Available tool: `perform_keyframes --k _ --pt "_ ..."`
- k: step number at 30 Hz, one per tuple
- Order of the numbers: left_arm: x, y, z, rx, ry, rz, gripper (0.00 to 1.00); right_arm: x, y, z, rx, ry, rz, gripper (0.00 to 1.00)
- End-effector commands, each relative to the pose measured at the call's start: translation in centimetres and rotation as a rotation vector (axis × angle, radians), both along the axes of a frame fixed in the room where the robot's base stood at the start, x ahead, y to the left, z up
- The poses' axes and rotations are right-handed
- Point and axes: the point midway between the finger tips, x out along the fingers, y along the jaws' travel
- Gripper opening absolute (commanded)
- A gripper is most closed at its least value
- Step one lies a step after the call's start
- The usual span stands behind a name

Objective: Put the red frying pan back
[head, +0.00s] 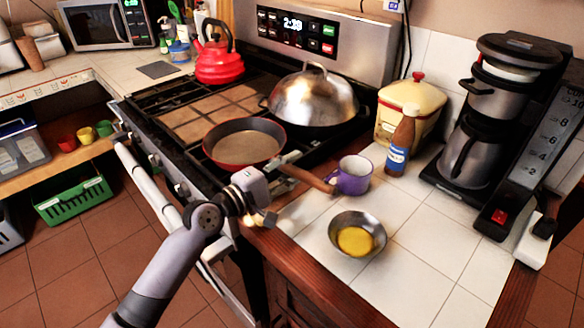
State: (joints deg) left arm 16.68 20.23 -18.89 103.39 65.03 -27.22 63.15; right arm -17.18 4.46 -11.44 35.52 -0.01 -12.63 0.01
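The red frying pan (248,145) sits on the front of the stove top, with a red rim and a brownish inside. Its brown wooden handle (308,178) points right and toward the front, reaching over the white tiled counter. My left gripper (272,172) is at the near end of the handle, beside the pan's rim. Its fingers are small and partly hidden, so I cannot tell whether they are closed on the handle. My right gripper is not in view.
A domed metal lid (312,97) covers the back right of the stove. A red kettle (218,60) stands at the back left. A purple mug (352,176) is by the handle's end, with a metal bowl (357,235) in front. The tiles right of the bowl are clear.

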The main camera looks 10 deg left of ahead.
Motion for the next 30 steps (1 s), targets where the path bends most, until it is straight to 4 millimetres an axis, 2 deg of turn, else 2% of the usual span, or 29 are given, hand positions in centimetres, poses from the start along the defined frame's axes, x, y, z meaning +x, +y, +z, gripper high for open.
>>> perform_keyframes --k 9,15,21,30 --pt "-5.3 4.6 -0.5 0.005 0.003 0.001 0.32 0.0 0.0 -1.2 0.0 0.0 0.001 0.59" --pt "-7.9 6.8 -0.4 0.003 0.002 0.0 0.32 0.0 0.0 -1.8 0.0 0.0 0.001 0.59" --pt "-8.9 7.7 -0.2 0.001 0.002 0.0 0.32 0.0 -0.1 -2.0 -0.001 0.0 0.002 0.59" --pt "-9.0 7.7 -0.1 0.001 0.001 0.0 0.32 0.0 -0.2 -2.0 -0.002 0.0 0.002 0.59"
